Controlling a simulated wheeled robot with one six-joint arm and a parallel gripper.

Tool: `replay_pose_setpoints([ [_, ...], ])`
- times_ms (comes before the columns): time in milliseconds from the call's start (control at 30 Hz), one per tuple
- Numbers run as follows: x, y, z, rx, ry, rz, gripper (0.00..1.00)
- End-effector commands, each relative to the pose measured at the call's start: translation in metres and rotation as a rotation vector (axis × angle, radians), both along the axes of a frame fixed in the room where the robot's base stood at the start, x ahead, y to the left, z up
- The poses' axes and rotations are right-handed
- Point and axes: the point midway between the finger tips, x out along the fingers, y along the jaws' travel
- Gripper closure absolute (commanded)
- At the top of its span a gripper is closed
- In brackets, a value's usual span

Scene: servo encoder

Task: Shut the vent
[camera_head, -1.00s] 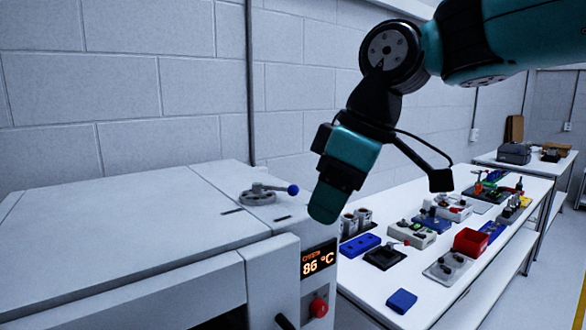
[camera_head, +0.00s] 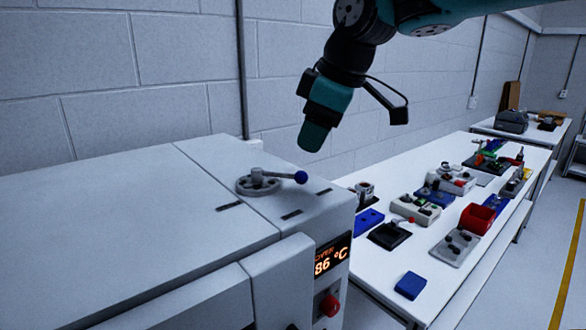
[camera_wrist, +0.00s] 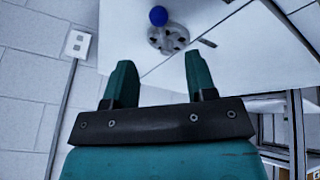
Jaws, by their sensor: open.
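The vent is a round grey disc (camera_head: 258,186) with openings, set in the top of a white cabinet (camera_head: 150,220). A lever with a blue ball knob (camera_head: 301,177) crosses it and points right in the head view. In the wrist view the vent disc (camera_wrist: 168,38) and blue knob (camera_wrist: 158,16) lie beyond the fingertips. My gripper (camera_head: 313,138) is above and to the right of the vent, apart from it, pointing down. Its two teal fingers (camera_wrist: 155,70) are spread, with nothing between them.
The cabinet front has a display reading 86 °C (camera_head: 331,260) and a red button (camera_head: 330,305). A white bench (camera_head: 375,262) to the right holds several devices, a red bin (camera_head: 477,219) and a blue block (camera_head: 410,285). A block wall stands behind.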

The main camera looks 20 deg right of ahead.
Motion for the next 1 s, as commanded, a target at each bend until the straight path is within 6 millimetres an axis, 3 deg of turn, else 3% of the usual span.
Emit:
replay_pose_setpoints([
  [200, 0.018, 0.012, -0.043, 0.000, 0.006, 0.003, 0.49],
  [400, 0.029, 0.019, -0.070, 0.000, 0.003, 0.005, 0.49],
  [833, 0.033, 0.021, -0.080, 0.000, 0.000, 0.005, 0.49],
  [1000, 0.033, 0.022, -0.080, 0.000, 0.000, 0.005, 0.85],
])
